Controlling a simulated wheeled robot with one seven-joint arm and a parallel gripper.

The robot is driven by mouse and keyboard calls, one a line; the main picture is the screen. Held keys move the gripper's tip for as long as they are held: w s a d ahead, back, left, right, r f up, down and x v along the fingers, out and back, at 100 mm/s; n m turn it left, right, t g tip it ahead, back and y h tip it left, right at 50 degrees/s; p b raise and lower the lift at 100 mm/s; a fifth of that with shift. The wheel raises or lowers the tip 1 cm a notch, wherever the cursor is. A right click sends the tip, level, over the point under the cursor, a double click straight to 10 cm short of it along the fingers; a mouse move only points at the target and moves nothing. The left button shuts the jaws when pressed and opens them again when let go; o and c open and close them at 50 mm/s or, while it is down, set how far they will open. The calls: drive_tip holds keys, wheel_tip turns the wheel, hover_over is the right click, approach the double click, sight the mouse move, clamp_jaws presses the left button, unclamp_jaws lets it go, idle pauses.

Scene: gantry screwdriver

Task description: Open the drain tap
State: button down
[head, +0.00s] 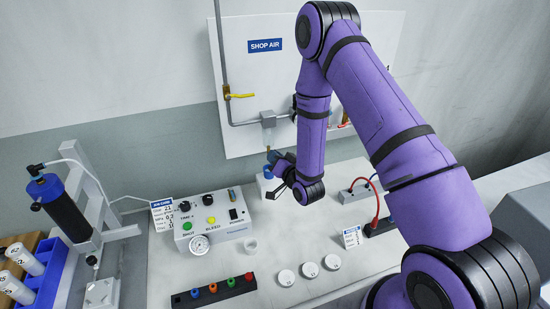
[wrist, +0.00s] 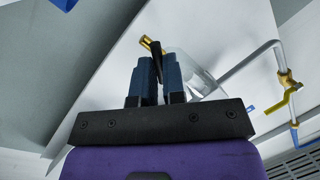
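The drain tap shows in the wrist view as a small brass fitting (wrist: 151,45) with a dark lever beside the fingertips. It sits below the clear bowl (wrist: 190,72). In the head view a thin brass piece (head: 268,150) hangs under the bowl on the shop air board, just above my gripper (head: 277,182). In the wrist view my gripper's two blue fingers (wrist: 159,68) point at the tap, with a narrow gap between them. The dark lever overlaps this gap. I cannot tell whether the fingers touch or clamp it.
A yellow-handled valve (head: 238,95) is on the pipe left of the bowl. Below stand a white control box (head: 215,222), a white bottle (head: 266,185), a dark rack with coloured pieces (head: 215,291) and several white discs (head: 310,270). My arm covers the board's right side.

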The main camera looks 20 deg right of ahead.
drive_tip(key=shift+n, duration=0.4)
drive_tip(key=shift+a+r+n+g+h, duration=0.1)
drive_tip(key=shift+n+g+h, duration=0.25)
drive_tip(key=shift+n, duration=1.05)
drive_tip(key=shift+r+n+g+h, duration=0.1)
drive_tip(key=shift+n+g+h, duration=0.2)
drive_tip(key=shift+n, duration=1.1)
drive_tip(key=c, duration=1.2)
unclamp_jaws()
drive_tip(key=f+v, duration=0.1)
drive_tip(key=v, duration=0.6)
drive_tip(key=shift+s+r, duration=0.25)
drive_tip(key=shift+r, duration=0.2)
